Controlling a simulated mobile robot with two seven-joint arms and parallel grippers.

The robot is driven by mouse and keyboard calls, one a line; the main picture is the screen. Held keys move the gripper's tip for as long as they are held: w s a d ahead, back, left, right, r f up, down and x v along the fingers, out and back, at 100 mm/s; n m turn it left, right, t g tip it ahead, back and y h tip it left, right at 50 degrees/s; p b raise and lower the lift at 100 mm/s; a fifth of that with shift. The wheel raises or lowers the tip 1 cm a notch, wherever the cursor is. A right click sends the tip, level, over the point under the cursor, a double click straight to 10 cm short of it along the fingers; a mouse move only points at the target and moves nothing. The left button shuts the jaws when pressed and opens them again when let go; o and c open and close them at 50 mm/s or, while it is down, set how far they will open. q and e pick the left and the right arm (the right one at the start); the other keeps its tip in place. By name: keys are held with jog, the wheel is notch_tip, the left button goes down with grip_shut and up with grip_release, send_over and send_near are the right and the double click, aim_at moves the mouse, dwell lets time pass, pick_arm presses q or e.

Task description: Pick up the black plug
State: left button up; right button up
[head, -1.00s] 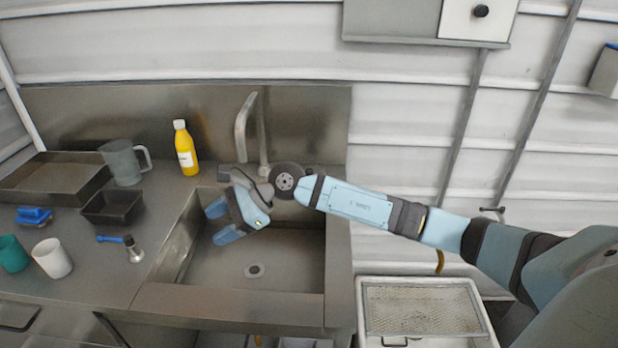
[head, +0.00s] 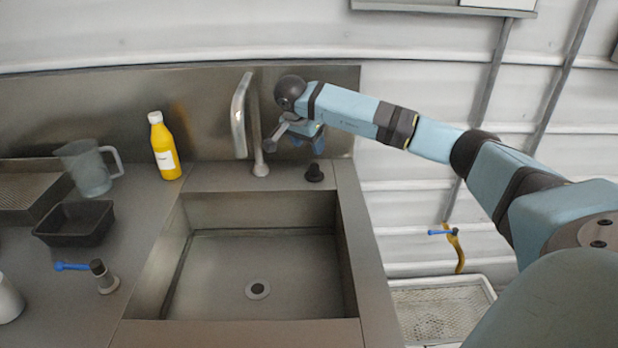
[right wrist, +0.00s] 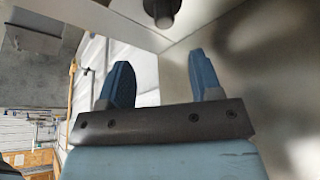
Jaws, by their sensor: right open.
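The black plug (head: 314,172) stands on the steel ledge behind the sink, to the right of the tap. My right gripper (head: 308,143) is open and empty, just above and behind the plug in the head view, with a small gap showing between them. In the right wrist view, both blue fingers (right wrist: 160,85) are spread apart with nothing between them. A dark round piece that looks like the plug (right wrist: 162,10) shows at the top edge there, beyond the fingertips and partly cut off. My left gripper is not in view.
The tap (head: 240,115) rises close to the left of my right gripper, and the steel backsplash (head: 205,110) is behind. The sink (head: 225,270) is empty. A yellow bottle (head: 165,148), a clear jug (head: 87,170) and a black tray (head: 75,222) stand to the left.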

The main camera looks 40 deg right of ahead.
aim_at(314, 165)
jog(key=x, duration=0.5)
jog(key=shift+s, duration=0.1)
jog(key=x, duration=0.3)
jog(key=w+x, duration=0.1)
jog(key=x, duration=0.1)
jog(key=shift+f+b, duration=0.3)
jog(key=shift+b, duration=0.05)
jog(key=shift+a+r, duration=0.1)
jog(key=shift+c, duration=0.4)
jog(key=c, duration=1)
